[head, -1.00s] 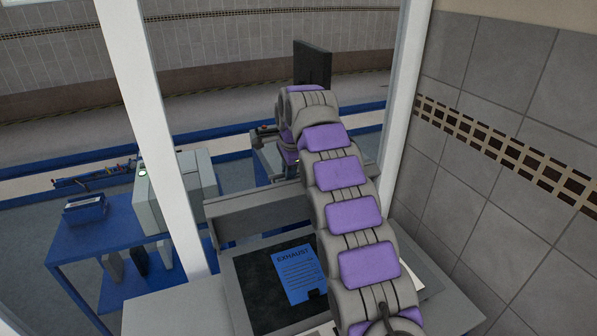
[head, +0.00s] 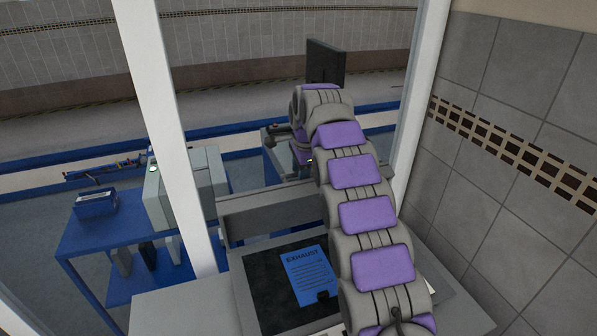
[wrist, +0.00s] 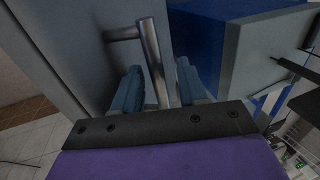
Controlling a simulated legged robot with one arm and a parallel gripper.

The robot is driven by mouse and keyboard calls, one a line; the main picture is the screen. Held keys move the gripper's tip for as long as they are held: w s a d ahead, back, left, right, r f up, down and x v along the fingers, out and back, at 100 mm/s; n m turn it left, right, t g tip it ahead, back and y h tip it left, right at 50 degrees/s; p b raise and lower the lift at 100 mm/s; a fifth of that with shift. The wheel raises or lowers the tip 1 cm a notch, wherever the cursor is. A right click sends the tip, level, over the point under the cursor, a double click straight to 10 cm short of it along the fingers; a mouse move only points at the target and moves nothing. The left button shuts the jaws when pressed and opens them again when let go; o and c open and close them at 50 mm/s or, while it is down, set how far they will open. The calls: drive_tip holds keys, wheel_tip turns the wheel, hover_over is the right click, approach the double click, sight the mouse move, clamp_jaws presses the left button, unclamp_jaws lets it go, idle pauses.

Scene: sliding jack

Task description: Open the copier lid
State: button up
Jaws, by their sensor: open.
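The copier (head: 240,300) stands in front of me, with a dark bed and a blue sheet (head: 308,275) marked EXHAUST on it. A grey panel (head: 270,212) rises along the bed's far side; I cannot tell whether it is the lid. In the wrist view, a metal bar handle (wrist: 154,62) stands out from a grey panel (wrist: 70,50). My gripper (wrist: 158,80) is open, its two blue-grey fingers on either side of the bar. I cannot tell whether they touch it. My arm hides part of the copier and the gripper in the head view.
A white post (head: 172,120) stands left of the copier and another (head: 420,100) to its right. A tiled wall (head: 510,150) is close on the right. A blue table (head: 95,235) with a grey box machine (head: 190,185) stands at the left.

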drive_tip(key=shift+w+d+r, duration=0.1)
drive_tip(key=shift+r, duration=0.35)
drive_tip(key=shift+v, duration=1.1)
drive_tip(key=shift+a+r, duration=0.35)
drive_tip(key=shift+r, duration=0.35)
drive_tip(key=s+b, duration=0.1)
drive_tip(key=s+d+b, duration=0.1)
drive_tip(key=b, duration=0.1)
drive_tip(key=shift+s+f, duration=0.2)
drive_tip(key=shift+s, duration=0.2)
drive_tip(key=shift+s+d+r+b, duration=0.1)
drive_tip(key=shift+s+d+b, duration=0.2)
drive_tip(key=shift+s+b, duration=0.35)
drive_tip(key=shift+s+d+r+b, duration=0.1)
drive_tip(key=shift+s+d+b, duration=0.2)
drive_tip(key=shift+s, duration=0.6)
drive_tip(key=s+d+b, duration=0.1)
drive_tip(key=s+d, duration=0.1)
drive_tip(key=s, duration=0.4)
drive_tip(key=shift+b, duration=0.35)
